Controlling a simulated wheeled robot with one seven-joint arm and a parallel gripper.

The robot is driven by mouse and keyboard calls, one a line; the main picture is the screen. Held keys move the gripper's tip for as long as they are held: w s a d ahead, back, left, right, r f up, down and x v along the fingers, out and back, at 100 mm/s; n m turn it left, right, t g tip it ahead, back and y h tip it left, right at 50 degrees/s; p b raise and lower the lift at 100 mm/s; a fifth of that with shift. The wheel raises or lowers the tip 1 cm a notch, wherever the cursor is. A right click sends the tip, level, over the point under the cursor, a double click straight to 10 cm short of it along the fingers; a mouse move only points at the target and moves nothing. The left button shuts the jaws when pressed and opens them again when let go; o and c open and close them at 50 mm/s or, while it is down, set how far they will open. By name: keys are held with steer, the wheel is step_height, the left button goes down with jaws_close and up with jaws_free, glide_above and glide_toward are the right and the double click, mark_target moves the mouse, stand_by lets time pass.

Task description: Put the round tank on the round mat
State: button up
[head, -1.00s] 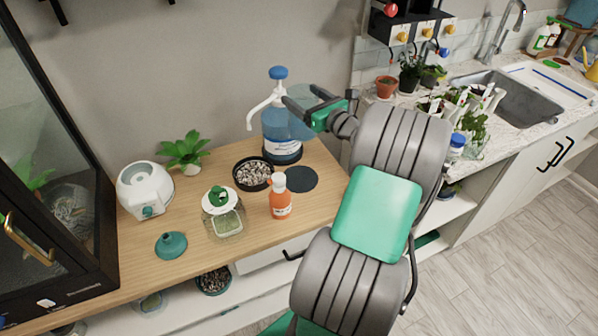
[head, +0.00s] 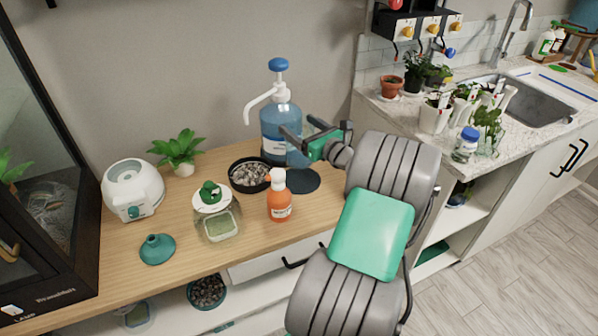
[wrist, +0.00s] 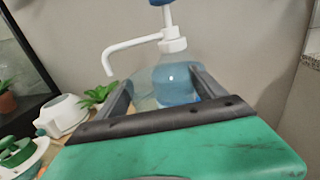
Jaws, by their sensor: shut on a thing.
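The round mat (head: 303,182) is dark and lies flat on the wooden top, just below the tank in the head view. I see no clear contact between tank and mat; the gap is hard to judge.
A pebble-filled bowl (head: 249,176) and an orange spray bottle (head: 279,203) stand left of and in front of the mat.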

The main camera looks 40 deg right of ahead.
step_height(320, 180, down, 7)
steer(key=shift+f+b, duration=0.1)
steer(key=shift+b, duration=0.35)
steer(key=shift+f, duration=0.2)
steer(key=o, duration=2)
steer(key=shift+o, duration=0.2)
